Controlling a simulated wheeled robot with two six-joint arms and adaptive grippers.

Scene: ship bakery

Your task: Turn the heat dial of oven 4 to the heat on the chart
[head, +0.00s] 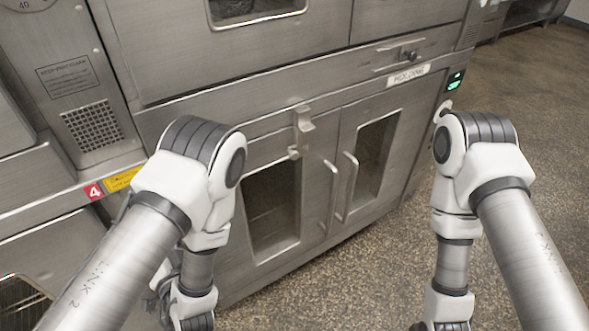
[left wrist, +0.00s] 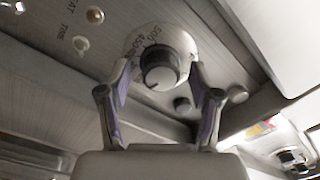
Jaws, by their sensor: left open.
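The heat dial (left wrist: 160,68) shows in the left wrist view as a dark round knob with a pale face, on a light plate marked 450 and 500. My left gripper (left wrist: 158,72) is open, with one finger on each side of the knob. I cannot tell whether either finger touches it. A red label with a 4 (head: 93,192) is on the oven front at the left of the head view. Both my arms show there, but neither gripper's fingers do. No chart is in view.
Small indicator knobs or lamps (left wrist: 95,15) sit on the panel beside the dial. A holding cabinet (head: 340,180) with two windowed doors and protruding handles stands between my arms. Speckled floor (head: 530,130) is clear at the right.

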